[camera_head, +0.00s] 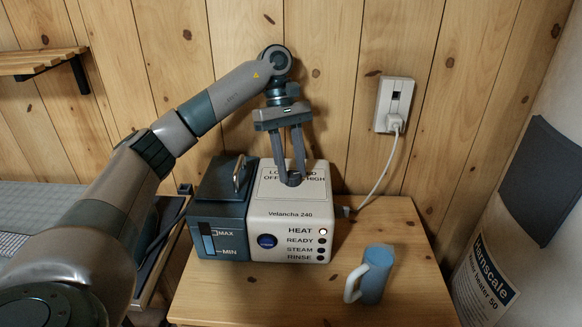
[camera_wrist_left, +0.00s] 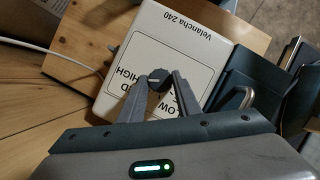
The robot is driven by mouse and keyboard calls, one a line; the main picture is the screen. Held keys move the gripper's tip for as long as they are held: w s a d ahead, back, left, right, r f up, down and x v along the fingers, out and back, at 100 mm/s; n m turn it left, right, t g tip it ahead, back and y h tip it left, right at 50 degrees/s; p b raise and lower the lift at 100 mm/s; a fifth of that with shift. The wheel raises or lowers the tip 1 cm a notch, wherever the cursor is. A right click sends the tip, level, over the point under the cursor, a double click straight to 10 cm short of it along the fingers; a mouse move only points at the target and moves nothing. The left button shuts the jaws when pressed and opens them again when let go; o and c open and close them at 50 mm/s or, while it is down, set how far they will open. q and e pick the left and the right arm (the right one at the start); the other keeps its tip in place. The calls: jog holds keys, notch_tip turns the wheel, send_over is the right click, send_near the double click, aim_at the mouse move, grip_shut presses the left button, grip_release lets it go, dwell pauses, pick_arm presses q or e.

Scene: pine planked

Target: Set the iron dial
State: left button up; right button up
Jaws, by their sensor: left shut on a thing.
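The iron station, labelled Velancha 240 (camera_head: 290,235), stands on a small wooden table. It has a white body and a dark water tank (camera_head: 220,225) at its left. The dark round dial (camera_wrist_left: 156,76) is on its top face, by the printed words LOW and HIGH; part of the lettering is hidden. My left gripper (camera_head: 292,178) reaches down from above and is shut on the dial, a finger on each side. The dial's exact setting cannot be read. On the front, the lamp beside HEAT (camera_head: 323,231) is lit; the other lamps look dark. My right gripper is not in view.
A blue mug (camera_head: 376,277) with a pale handle stands on the wooden table (camera_head: 410,300), right of the station. A white cable (camera_head: 375,185) runs from the wall socket (camera_head: 394,100) to behind the station. A white water heater (camera_head: 490,270) stands at the right.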

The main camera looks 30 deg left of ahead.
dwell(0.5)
pick_arm(q)
jog(key=o, duration=1.1)
jog(key=shift+c, duration=0.2)
jog(key=shift+r, duration=0.1)
jog(key=shift+p+v, duration=0.3)
jog(key=shift+v, duration=3.35)
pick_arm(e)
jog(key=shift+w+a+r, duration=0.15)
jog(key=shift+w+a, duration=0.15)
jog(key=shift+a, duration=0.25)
